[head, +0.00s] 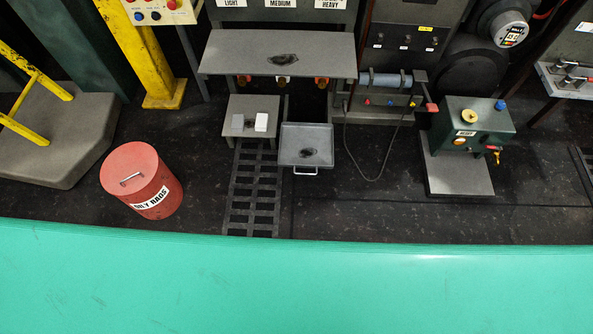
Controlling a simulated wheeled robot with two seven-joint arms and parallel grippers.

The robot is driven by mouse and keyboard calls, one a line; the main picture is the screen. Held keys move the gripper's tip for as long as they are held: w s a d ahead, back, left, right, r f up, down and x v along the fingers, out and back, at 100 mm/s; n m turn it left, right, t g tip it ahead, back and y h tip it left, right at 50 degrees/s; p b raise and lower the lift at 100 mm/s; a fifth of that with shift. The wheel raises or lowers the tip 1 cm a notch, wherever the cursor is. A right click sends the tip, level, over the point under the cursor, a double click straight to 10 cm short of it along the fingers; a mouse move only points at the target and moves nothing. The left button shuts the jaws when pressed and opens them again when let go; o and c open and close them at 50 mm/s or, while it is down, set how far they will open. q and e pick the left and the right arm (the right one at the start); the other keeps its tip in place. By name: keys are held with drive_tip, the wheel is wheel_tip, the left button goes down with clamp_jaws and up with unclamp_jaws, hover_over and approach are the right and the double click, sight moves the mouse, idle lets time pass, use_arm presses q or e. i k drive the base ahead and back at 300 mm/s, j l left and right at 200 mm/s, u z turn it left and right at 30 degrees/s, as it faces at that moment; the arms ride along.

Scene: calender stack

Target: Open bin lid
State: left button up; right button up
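A red round bin (158,201) stands on the dark floor at the left of the head view. A white label reading "OILY RAGS" is on its side. Its red lid (127,166) lies on top and looks closed, with a small metal handle (130,180) near one edge. The inside of the bin is hidden. Neither of my grippers shows in this view.
A wide teal surface (300,290) fills the foreground. A floor grate (252,190), a grey tray (308,133) and a green box unit (472,120) are right of the bin. A grey block with yellow rails (60,140) stands to its left.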

sight(132, 167)
drive_tip(key=u, duration=1.65)
